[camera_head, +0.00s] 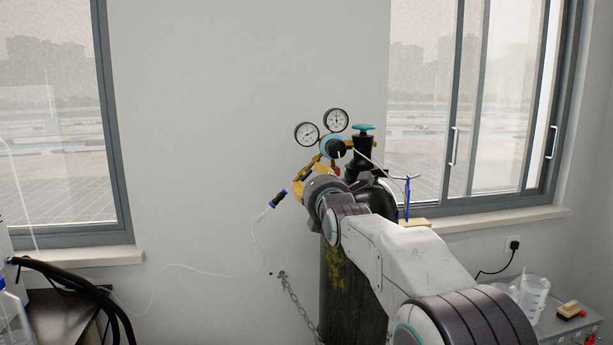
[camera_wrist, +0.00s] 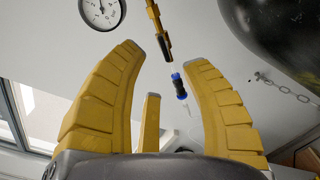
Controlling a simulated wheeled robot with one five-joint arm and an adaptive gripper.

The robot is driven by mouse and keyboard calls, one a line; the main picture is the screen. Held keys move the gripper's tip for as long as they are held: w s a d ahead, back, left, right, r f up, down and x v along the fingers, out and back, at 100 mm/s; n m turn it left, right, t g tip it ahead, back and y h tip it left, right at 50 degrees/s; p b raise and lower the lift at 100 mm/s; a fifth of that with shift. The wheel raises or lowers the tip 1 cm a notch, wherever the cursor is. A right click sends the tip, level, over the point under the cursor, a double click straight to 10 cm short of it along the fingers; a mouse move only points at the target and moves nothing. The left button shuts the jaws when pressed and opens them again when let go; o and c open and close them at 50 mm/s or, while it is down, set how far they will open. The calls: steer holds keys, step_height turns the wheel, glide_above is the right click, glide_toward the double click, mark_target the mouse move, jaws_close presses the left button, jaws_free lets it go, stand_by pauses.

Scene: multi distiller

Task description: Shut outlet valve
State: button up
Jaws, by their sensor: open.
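A gas cylinder (camera_head: 352,285) stands against the wall with a regulator on top. The regulator has a pressure gauge (camera_head: 307,134), another gauge (camera_head: 337,120) and a black knob (camera_head: 335,148). A brass outlet fitting (camera_wrist: 157,35) hangs from the regulator, with a blue-and-black piece (camera_wrist: 179,86) in line below it; that piece also shows in the head view (camera_head: 279,198). I cannot tell which of these is the outlet valve handle. My gripper (camera_head: 306,182) is open at the regulator's outlet side. In the wrist view, its yellow fingers (camera_wrist: 163,58) spread around the outlet line with gaps, apparently holding nothing.
A teal cylinder-top handwheel (camera_head: 363,127) stands right of the gauges. A chain (camera_head: 298,303) runs from the wall to the cylinder. A thin clear tube (camera_head: 200,268) trails left. A bench with a beaker (camera_head: 533,297) is at lower right. The wall left of my gripper is clear.

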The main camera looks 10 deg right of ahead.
mark_target(307, 174)
steer(key=shift+n, duration=0.4)
steer(key=shift+w+p, duration=1.5)
steer(key=shift+w, duration=2.2)
steer(key=shift+o, duration=0.3)
jaws_close()
